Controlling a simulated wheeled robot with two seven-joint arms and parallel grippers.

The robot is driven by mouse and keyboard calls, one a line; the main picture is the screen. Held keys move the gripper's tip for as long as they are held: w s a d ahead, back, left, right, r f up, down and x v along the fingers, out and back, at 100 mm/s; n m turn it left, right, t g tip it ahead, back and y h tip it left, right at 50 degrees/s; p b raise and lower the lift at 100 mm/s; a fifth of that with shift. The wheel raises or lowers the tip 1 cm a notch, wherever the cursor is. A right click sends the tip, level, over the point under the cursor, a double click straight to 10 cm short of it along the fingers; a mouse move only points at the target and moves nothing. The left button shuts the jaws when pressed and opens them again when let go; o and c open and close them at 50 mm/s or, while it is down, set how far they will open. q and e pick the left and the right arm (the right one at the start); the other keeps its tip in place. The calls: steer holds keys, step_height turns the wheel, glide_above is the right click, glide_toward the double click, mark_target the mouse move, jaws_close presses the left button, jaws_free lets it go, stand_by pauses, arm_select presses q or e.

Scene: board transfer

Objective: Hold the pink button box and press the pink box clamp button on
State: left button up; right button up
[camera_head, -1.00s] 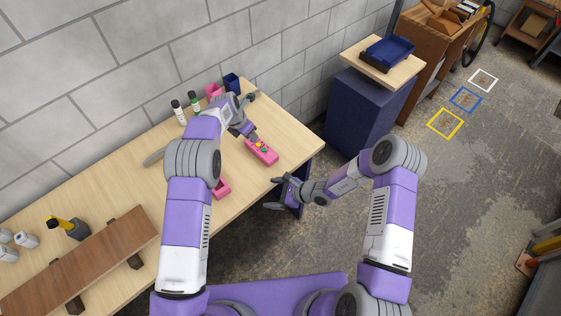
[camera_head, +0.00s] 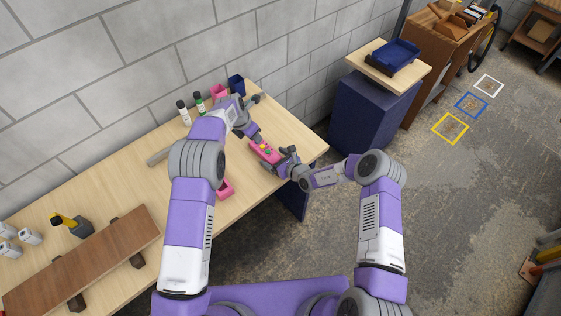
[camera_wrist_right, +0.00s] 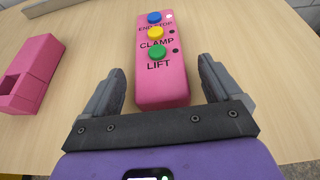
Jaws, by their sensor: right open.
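The pink button box (camera_head: 265,153) lies on the wooden table near its front right edge. In the right wrist view the box (camera_wrist_right: 160,88) has a blue END STOP button (camera_wrist_right: 154,18), a yellow CLAMP button (camera_wrist_right: 156,33) and a green LIFT button (camera_wrist_right: 157,52). My right gripper (camera_wrist_right: 158,80) is open, with its fingers on either side of the box's near end and gaps on both sides. In the head view the right gripper (camera_head: 285,161) is at the box's right end. My left gripper (camera_head: 255,136) is just behind the box, its fingers too small to judge.
A pink block (camera_head: 225,189) lies left of the box, partly behind my left arm. Pink (camera_head: 218,91) and blue (camera_head: 237,84) containers and two bottles (camera_head: 184,112) stand near the wall. A brown board (camera_head: 85,258) rests on supports at the left.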

steer(key=shift+x, duration=0.9)
steer(key=c, duration=1.1)
arm_select(q)
jaws_close()
arm_select(e)
steer(key=shift+c, duration=0.4)
